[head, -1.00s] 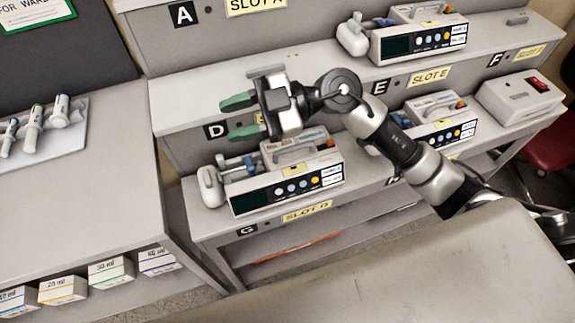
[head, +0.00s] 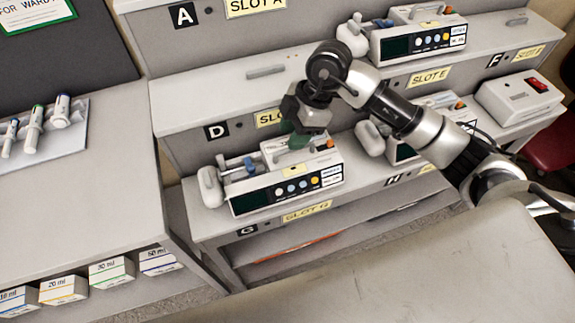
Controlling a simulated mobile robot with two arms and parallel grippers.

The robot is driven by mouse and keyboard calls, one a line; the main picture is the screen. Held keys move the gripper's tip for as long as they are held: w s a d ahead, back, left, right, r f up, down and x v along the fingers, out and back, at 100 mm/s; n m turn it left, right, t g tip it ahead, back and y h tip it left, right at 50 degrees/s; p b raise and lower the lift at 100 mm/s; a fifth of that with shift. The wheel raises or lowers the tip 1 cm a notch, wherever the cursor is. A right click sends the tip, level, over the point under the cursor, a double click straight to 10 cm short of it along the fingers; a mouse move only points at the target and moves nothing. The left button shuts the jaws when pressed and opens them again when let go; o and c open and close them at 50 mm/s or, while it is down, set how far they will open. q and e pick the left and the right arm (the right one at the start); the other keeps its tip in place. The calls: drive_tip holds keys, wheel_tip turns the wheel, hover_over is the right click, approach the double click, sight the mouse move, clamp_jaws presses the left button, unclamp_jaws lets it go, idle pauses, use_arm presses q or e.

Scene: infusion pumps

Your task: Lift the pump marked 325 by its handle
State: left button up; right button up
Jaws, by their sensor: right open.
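A white infusion pump (head: 287,188) with a black display and a top handle stands on the lower shelf above the SLOT G label. A second pump (head: 408,150) stands at H, partly hidden behind my right arm. A third pump (head: 425,43) stands on the upper tier above SLOT E. The number labels are too small to read, so I cannot tell which pump is 325. My right gripper (head: 299,139) points down with green fingertips just over the G pump's handle. It is open, and its fingers partly hide the handle. I cannot tell whether they touch it.
A white box with a red switch (head: 520,100) sits on the right of the shelf. Syringes on a pad (head: 45,122) lie on the left table (head: 80,195). The D place on the middle tier (head: 190,100) is bare. A grey surface (head: 370,270) fills the front.

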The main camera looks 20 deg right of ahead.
sight(281, 165)
drive_tip(key=x, duration=0.5)
drive_tip(key=shift+s+d+p, duration=0.1)
drive_tip(key=shift+s+p, duration=0.25)
drive_tip(key=shift+p, duration=0.05)
drive_tip(key=shift+c, duration=0.4)
clamp_jaws()
idle(0.5)
drive_tip(key=shift+w+r, duration=0.1)
